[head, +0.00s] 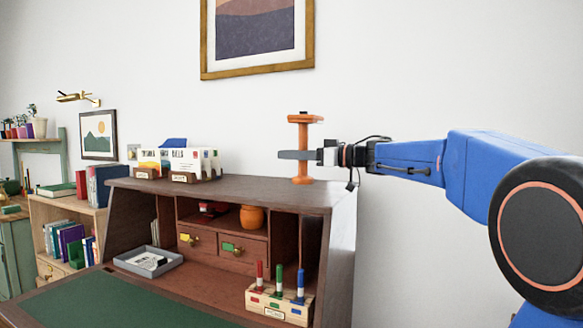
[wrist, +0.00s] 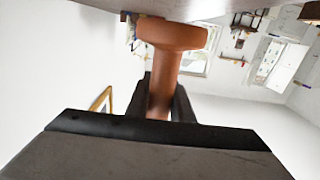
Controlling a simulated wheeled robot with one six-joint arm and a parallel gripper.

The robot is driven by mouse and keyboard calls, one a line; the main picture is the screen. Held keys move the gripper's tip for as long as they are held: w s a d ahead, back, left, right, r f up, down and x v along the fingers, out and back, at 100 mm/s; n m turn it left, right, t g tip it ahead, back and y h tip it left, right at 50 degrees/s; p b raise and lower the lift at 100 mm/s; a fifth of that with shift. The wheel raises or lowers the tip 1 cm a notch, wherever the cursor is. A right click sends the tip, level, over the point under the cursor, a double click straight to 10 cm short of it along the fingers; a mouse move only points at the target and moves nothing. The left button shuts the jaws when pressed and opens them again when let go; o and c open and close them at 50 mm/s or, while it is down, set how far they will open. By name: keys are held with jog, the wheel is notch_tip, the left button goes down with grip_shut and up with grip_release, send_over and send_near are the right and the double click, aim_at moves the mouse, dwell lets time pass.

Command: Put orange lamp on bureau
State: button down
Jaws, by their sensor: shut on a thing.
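The orange lamp (head: 303,133) is upright at the right end of the top of the brown wooden bureau (head: 240,188). Its round base is at the bureau top, touching it or very close to it; I cannot tell which. My gripper (head: 300,155) reaches in from the right and is shut on the lamp's stem. In the wrist view the lamp's stem and wide base (wrist: 172,34) show upside down beyond my gripper (wrist: 160,108), with the bureau top (wrist: 225,8) along the upper edge.
A letter holder with cards (head: 180,163) stands on the bureau top at the left. Bare top lies between it and the lamp. Below are an orange pot (head: 252,217), a grey tray (head: 148,261) and a pen block (head: 280,303). A framed picture (head: 257,38) hangs above.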

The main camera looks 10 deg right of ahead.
jog(key=shift+f, duration=1.5)
jog(key=shift+f, duration=0.1)
jog(key=c, duration=1.6)
grip_release()
jog(key=shift+o, duration=0.2)
jog(key=v, duration=1.2)
